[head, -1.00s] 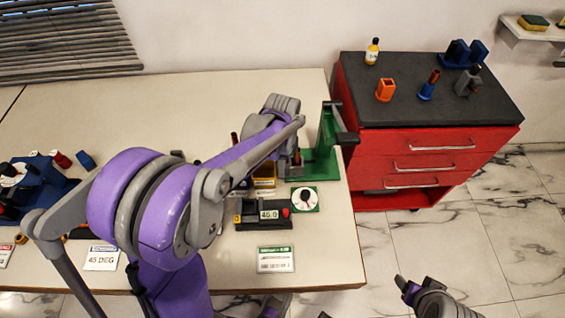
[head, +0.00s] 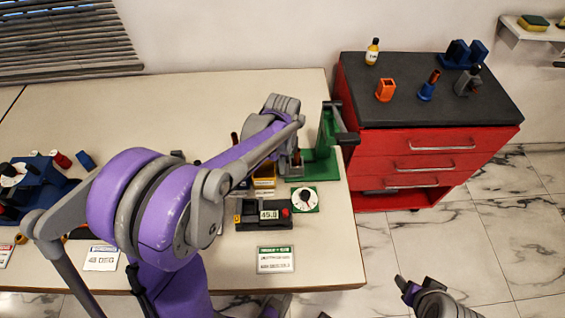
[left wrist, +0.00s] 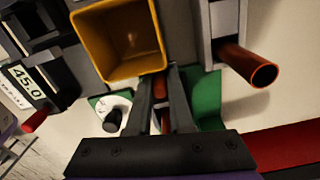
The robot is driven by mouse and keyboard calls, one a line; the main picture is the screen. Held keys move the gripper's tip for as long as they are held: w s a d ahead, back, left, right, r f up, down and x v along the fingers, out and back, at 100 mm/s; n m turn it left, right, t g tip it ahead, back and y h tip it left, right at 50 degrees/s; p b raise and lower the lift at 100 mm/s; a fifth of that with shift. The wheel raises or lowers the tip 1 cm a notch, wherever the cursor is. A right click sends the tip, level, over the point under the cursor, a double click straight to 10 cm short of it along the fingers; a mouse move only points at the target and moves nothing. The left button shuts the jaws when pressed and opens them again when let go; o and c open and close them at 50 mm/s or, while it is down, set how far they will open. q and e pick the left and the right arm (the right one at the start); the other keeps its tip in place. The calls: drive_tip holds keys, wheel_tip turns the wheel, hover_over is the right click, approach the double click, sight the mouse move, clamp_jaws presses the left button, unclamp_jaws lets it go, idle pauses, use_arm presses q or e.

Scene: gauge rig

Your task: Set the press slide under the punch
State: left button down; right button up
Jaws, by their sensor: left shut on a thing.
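The green press (head: 326,150) stands near the table's right end, with a dark grey lever at its top. My left arm reaches across to it and hides much of its front. In the left wrist view my left gripper (left wrist: 162,80) is shut on a red-brown handle (left wrist: 160,88), over the green base (left wrist: 206,98). I take this handle to be the press slide's; the slide's body and the punch cannot be made out. In the head view the fingertips are hard to tell from the parts around them.
A yellow open-topped box (left wrist: 122,42) is close to the fingers; a red-brown rod (left wrist: 250,68) sticks out opposite. A readout showing 45.0 (head: 268,215) and a white dial (head: 305,199) are in front of the press. A red cabinet (head: 420,150) stands to the right.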

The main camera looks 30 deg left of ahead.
sight(298, 163)
idle(0.8)
use_arm(q)
drive_tip(key=shift+w+d, duration=0.45)
drive_tip(key=shift+d, duration=0.25)
drive_tip(key=shift+w+d, duration=0.4)
drive_tip(key=shift+d, duration=0.25)
drive_tip(key=shift+w+d, duration=0.45)
drive_tip(key=shift+d, duration=0.25)
drive_tip(key=c, duration=0.8)
unclamp_jaws()
wheel_tip(298, 163, up, 11)
drive_tip(key=shift+f+p, duration=0.1)
drive_tip(key=shift+p, duration=0.35)
